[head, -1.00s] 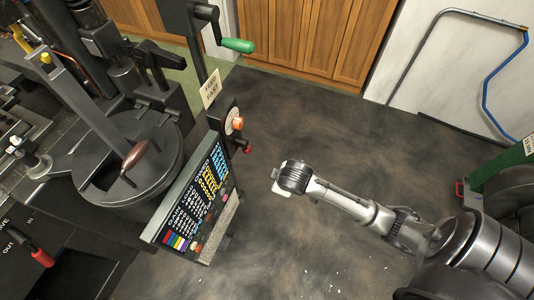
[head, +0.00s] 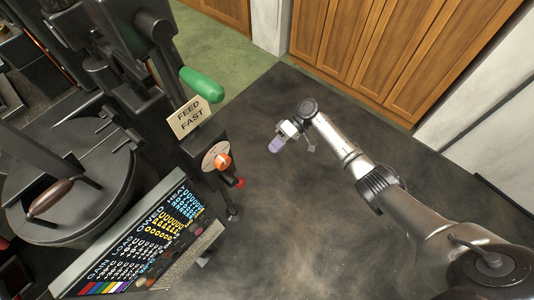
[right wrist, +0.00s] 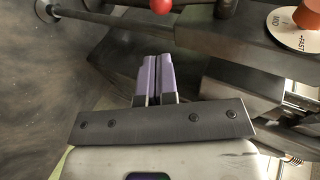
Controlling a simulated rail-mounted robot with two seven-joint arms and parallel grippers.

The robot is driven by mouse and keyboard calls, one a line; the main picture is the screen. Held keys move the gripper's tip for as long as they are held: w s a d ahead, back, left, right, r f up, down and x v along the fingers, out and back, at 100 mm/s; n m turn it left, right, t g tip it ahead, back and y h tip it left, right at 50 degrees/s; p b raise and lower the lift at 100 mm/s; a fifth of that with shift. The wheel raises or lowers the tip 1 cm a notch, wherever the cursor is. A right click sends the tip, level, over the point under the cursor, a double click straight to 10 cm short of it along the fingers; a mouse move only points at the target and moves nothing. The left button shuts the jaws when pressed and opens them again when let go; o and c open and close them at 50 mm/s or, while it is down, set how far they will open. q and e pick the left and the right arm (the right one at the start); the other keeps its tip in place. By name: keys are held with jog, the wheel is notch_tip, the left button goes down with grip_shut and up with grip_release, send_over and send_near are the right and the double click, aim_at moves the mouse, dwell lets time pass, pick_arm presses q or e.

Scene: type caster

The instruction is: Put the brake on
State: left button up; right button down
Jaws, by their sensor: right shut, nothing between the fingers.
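The machine fills the left of the head view. No part in view is labelled as a brake. A green-handled lever (head: 203,86) stands out at its top right. Below it are a sign reading FEED FAST (head: 188,118), an orange knob (head: 222,162) on a round dial, and a small red knob (head: 240,183). The red knob also shows at the top of the right wrist view (right wrist: 162,6), beyond my fingertips. My right gripper (head: 276,146) is shut and empty, apart from the machine, to the right of the knobs. Its purple fingers (right wrist: 157,75) lie together. My left gripper is out of view.
A dark panel with coloured lettering (head: 135,245) slopes below the knobs. A brown handle (head: 50,198) lies over a round drum at the left. Wooden cabinets (head: 390,50) stand at the back. Dark floor (head: 290,240) is clear between machine and my right arm.

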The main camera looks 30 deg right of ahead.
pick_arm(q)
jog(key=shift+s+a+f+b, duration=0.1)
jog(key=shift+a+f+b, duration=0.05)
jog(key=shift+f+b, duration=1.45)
pick_arm(e)
jog(key=x, duration=1.3)
jog(key=shift+a+f, duration=0.15)
jog(key=shift+a, duration=0.1)
jog(key=shift+s, duration=0.15)
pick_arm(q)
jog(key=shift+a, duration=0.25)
pick_arm(e)
jog(key=shift+f, duration=0.15)
